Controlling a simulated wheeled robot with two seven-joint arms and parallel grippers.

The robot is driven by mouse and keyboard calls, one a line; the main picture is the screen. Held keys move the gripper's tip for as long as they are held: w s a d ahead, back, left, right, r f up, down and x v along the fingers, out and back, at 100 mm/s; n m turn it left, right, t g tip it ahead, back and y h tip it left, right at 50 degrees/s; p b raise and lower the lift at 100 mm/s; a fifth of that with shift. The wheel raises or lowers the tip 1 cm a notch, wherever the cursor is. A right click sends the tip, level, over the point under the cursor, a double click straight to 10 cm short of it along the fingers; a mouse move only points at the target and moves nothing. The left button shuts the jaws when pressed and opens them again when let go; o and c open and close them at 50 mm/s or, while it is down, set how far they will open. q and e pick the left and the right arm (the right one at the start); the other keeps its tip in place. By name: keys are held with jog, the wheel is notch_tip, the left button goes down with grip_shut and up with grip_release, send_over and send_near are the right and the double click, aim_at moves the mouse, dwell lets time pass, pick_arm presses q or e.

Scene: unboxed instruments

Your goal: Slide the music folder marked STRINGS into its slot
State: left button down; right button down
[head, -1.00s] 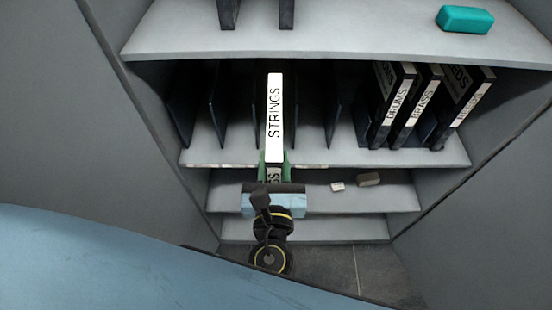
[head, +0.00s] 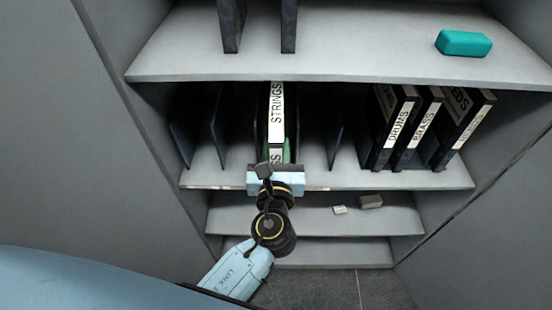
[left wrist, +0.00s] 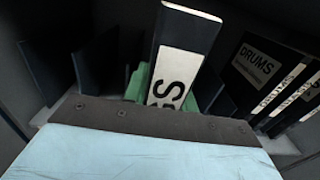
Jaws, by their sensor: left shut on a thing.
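The STRINGS folder (head: 276,112) stands upright on the middle shelf, its white spine label facing me, between dark dividers. It also shows in the left wrist view (left wrist: 187,42), where the lettering is cut off by the gripper body. My left gripper (head: 277,155) is at the shelf's front edge, shut on the lower part of the folder; green finger parts show beside the spine, and the gripper body hides the folder's bottom. How deep the folder sits in the slot is hard to tell. My right gripper is not in view.
The DRUMS (head: 398,125), BRASS (head: 424,122) and REEDS (head: 465,118) folders stand to the right. A divider (head: 336,135) stands between, with empty slots around it. A teal case (head: 463,43) lies on the upper shelf. Two small blocks (head: 370,201) lie on a lower shelf.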

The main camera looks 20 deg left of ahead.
pick_arm(q)
jog(key=b+x, duration=0.2)
jog(key=x, duration=1.6)
jog(key=shift+f, duration=0.4)
jog(key=c, duration=1)
grip_release()
jog(key=shift+s, duration=0.1)
jog(key=shift+c, duration=0.2)
jog(key=shift+f, duration=0.15)
